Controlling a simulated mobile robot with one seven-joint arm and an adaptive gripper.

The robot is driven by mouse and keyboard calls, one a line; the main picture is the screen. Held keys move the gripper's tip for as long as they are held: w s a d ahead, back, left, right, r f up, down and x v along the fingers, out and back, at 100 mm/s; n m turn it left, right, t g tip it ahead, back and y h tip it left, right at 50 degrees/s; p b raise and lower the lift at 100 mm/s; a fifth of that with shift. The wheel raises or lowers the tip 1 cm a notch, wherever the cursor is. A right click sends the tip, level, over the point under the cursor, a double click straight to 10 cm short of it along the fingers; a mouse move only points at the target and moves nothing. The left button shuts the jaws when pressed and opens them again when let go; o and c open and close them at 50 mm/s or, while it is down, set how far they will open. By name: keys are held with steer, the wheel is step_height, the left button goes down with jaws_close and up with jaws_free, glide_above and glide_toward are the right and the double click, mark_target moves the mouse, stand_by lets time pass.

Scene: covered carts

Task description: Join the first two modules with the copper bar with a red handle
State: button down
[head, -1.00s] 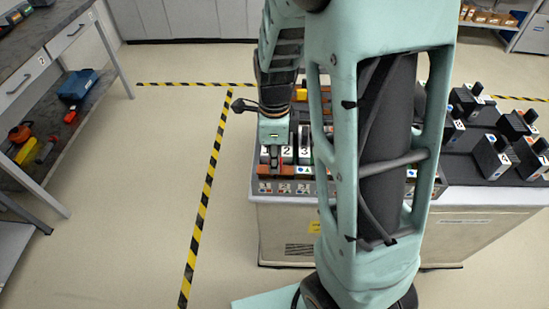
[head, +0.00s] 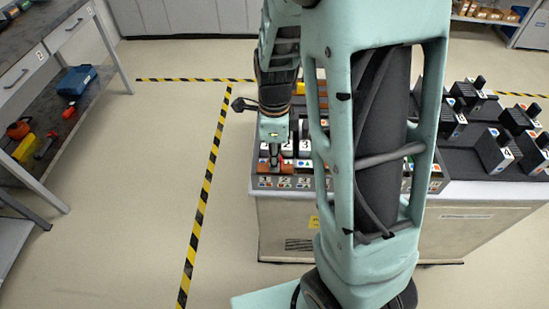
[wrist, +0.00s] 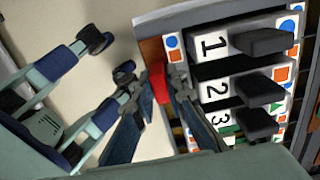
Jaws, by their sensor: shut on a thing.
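My gripper (wrist: 155,78) is shut on the red handle (wrist: 158,88), which shows between its fingers in the wrist view. The copper bar under the handle is hidden or cannot be told from the brown strip beside the modules. Module 1 (wrist: 210,45), module 2 (wrist: 218,90) and module 3 (wrist: 222,122) stand in a row with white faces and black grips, just right of my gripper. In the head view my gripper (head: 275,162) is low at the left front end of the row. I cannot tell whether the bar touches the modules.
The cart (head: 390,228) carries the row. Several loose black modules (head: 495,150) stand on its right side. My arm hides much of the middle. A workbench (head: 40,45) with a blue box (head: 77,80) on its shelf is at left. The floor between is clear.

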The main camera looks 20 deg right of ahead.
steer(key=shift+f, duration=0.1)
steer(key=c, duration=1.8)
jaws_free()
steer(key=shift+c, duration=0.2)
step_height(320, 180, up, 12)
